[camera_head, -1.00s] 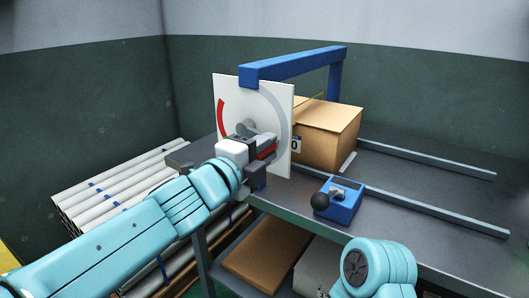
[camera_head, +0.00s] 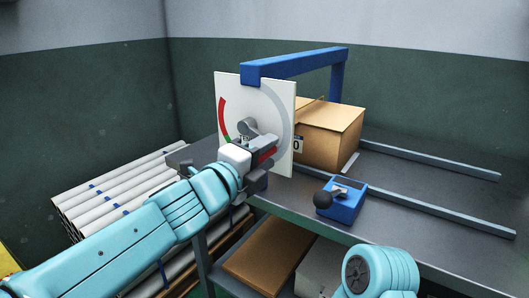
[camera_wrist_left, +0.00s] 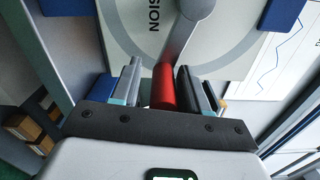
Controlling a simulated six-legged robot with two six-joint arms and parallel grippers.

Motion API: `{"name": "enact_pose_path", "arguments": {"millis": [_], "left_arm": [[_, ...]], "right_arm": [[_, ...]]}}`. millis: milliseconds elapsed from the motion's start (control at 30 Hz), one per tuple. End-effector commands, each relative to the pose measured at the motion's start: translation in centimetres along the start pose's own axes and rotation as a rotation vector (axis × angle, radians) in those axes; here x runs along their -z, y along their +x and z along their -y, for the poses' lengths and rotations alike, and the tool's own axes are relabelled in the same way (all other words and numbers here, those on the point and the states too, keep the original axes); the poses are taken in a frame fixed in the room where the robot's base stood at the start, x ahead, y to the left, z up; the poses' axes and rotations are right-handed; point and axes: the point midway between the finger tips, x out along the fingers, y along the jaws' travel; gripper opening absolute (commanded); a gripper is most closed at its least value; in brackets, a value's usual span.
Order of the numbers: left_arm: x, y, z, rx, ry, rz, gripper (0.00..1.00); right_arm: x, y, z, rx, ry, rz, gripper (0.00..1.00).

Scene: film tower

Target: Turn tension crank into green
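The tension crank has a grey arm on a hub (camera_head: 250,126) in front of a white dial plate (camera_head: 284,112). Its red handle (camera_head: 267,155) also shows in the left wrist view (camera_wrist_left: 165,86). The dial has a red arc at left, a small green part (camera_head: 228,140) below it, and a grey arc at right. My left gripper (camera_head: 264,150) has one finger on each side of the red handle. In the wrist view a gap shows beside the left finger, and the right finger is close to the handle; contact is unclear. My right gripper is out of view.
A blue frame (camera_head: 300,64) arches over the plate. A cardboard box (camera_head: 325,140) stands behind it. A blue block with a black-knobbed lever (camera_head: 345,204) sits at the bench front (camera_head: 410,236). Rails (camera_head: 430,159) run right. White tubes (camera_head: 115,195) are stacked at left.

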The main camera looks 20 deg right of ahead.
Motion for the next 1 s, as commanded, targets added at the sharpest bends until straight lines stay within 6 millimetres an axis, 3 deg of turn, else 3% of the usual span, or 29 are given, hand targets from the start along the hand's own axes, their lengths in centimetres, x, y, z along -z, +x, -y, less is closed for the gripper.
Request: {"name": "enact_pose_path", "arguments": {"millis": [300,433,800,1000], "left_arm": [[0.0,-0.2,0.3,0.007,0.002,0.000,0.51],[-0.1,-1.5,0.3,0.009,0.003,0.000,0.51],[-0.1,-10.9,0.4,0.008,0.002,0.003,0.51],[-0.1,-14.8,0.3,0.006,0.002,0.002,0.51]], "right_arm": [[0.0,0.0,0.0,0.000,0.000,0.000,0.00],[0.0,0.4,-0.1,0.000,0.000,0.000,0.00],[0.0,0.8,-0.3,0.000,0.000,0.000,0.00],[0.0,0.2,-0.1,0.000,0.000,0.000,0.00]]}}
